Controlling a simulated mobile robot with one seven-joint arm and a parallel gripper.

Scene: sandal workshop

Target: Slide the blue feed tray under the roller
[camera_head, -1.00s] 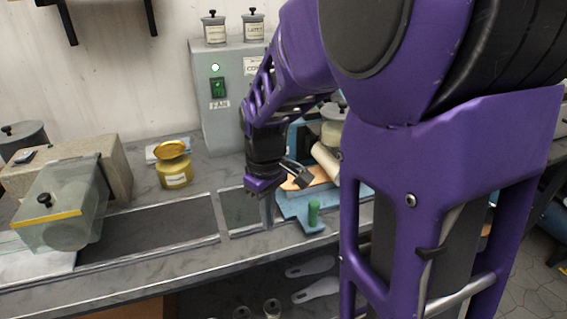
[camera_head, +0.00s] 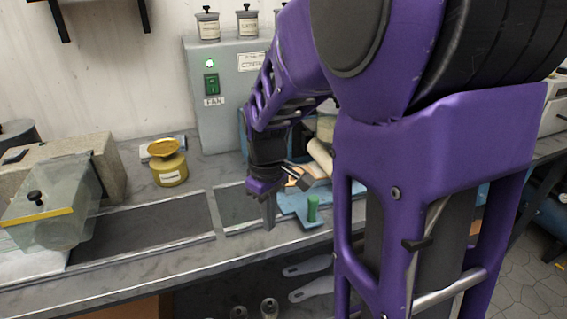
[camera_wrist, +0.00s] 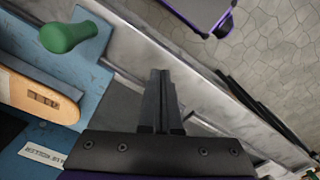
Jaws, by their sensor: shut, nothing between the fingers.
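The blue feed tray (camera_head: 292,208) lies on the bench to the right of my gripper, with a green handle (camera_head: 313,208) standing at its front end. A tan sole-shaped piece lies on the tray; it shows clearly in the wrist view (camera_wrist: 38,98). The pale roller (camera_head: 320,156) is behind the tray, partly hidden by my arm. My gripper (camera_head: 269,226) points down just left of the tray, its fingers shut and empty. In the wrist view the closed fingers (camera_wrist: 162,105) are apart from the tray (camera_wrist: 92,62) and the green handle (camera_wrist: 70,36).
A yellow-lidded jar (camera_head: 169,166) and a clear hood (camera_head: 50,212) stand to the left. A grey fan box (camera_head: 222,110) stands behind. Dark recessed panels (camera_head: 150,225) lie along the bench, whose front edge is close to my gripper.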

